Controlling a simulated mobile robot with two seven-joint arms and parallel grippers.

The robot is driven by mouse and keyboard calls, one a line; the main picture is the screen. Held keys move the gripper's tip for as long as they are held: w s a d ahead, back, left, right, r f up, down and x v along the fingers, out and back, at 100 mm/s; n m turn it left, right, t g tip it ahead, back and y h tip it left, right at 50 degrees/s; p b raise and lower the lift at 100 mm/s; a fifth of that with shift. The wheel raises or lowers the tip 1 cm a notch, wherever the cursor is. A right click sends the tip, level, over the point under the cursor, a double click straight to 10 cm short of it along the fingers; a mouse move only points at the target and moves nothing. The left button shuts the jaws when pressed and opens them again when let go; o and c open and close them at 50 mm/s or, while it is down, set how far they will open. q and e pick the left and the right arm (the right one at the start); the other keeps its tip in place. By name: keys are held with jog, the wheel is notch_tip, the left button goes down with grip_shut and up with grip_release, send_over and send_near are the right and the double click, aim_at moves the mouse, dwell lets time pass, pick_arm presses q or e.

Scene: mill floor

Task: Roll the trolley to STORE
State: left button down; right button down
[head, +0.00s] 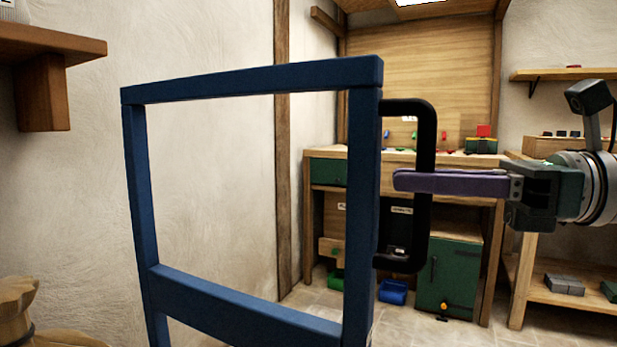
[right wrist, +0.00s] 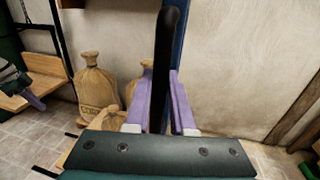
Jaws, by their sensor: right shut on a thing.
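The trolley's blue upright frame (head: 362,200) stands close in front of me in the head view, with a black loop handle (head: 424,130) on its right side. My right gripper (head: 402,181) comes in from the right with its purple fingers shut on the upright bar of that handle. In the right wrist view the black handle (right wrist: 168,35) runs between the two purple fingers (right wrist: 162,85). The trolley's lower part is out of the head view. My left gripper (right wrist: 33,98) shows only partly at the left edge of the right wrist view. No STORE sign is readable.
A workbench (head: 460,190) with a green cupboard (head: 448,278) and a blue bin (head: 393,292) stands behind. Shelving (head: 565,297) is at right. Tan sacks (right wrist: 97,85) stand by the plaster wall. A wooden wall shelf (head: 50,45) juts out at upper left. Some tiled floor (head: 400,325) is clear.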

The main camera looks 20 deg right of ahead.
jog(key=shift+w+d, duration=0.1)
jog(key=shift+d, duration=0.05)
jog(key=c, duration=1.2)
grip_release()
jog(key=o, duration=0.4)
jog(key=shift+d, duration=0.1)
jog(key=shift+o, duration=0.2)
jog(key=v, duration=1)
jog(key=shift+p, duration=0.4)
